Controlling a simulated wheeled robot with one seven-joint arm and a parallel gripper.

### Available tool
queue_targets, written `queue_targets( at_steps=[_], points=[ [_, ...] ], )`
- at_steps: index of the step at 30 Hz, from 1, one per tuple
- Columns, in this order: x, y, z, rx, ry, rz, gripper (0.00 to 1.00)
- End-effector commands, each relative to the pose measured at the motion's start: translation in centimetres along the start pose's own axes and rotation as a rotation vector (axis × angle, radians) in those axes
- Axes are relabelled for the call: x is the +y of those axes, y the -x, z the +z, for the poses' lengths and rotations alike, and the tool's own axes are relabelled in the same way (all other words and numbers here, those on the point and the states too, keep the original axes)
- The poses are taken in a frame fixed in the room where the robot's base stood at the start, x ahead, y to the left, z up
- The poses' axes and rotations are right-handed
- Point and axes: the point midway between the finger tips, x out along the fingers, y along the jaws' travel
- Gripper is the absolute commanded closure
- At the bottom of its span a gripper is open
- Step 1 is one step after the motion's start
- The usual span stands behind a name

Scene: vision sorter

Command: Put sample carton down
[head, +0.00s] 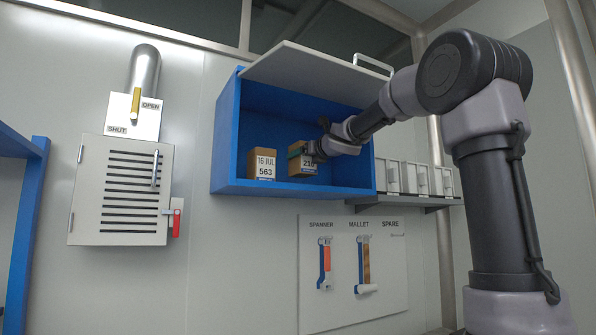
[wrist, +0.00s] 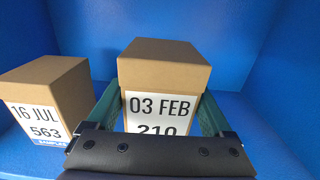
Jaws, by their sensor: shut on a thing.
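My gripper (wrist: 158,112) is shut on a brown sample carton (wrist: 165,65) with a white label reading "03 FEB 210". One green finger lies on each side of the carton. In the head view this carton (head: 297,163) is inside the blue wall cabinet (head: 226,130), partly hidden by my gripper (head: 303,151). It looks upright and close to the cabinet floor; I cannot tell whether it touches. A second brown carton (head: 262,158), labelled "16 JUL 563", stands upright just left of it. That one also shows in the wrist view (wrist: 62,85), apart from my gripper.
The cabinet's flap (head: 318,68) is raised above the opening. There is free room in the cabinet right of the held carton. A shelf with grey bins (head: 410,178) is at the right. A vented panel (head: 120,190) and a tool board (head: 340,250) are on the wall.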

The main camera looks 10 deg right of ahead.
Motion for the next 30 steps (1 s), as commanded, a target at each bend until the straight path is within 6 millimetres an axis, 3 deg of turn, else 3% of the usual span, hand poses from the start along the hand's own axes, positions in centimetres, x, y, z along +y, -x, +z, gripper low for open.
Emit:
queue_targets(
  at_steps=[3,10,18,30],
  points=[
    [0.0,-1.7,0.1,-0.002,0.001,-0.001,1.00],
    [0.1,-3.5,0.0,-0.001,0.003,0.001,1.00],
    [0.0,-3.2,-2.9,0.000,-0.003,0.001,1.00],
    [0.0,-3.2,-3.4,-0.003,0.000,0.000,1.00]
  ],
)
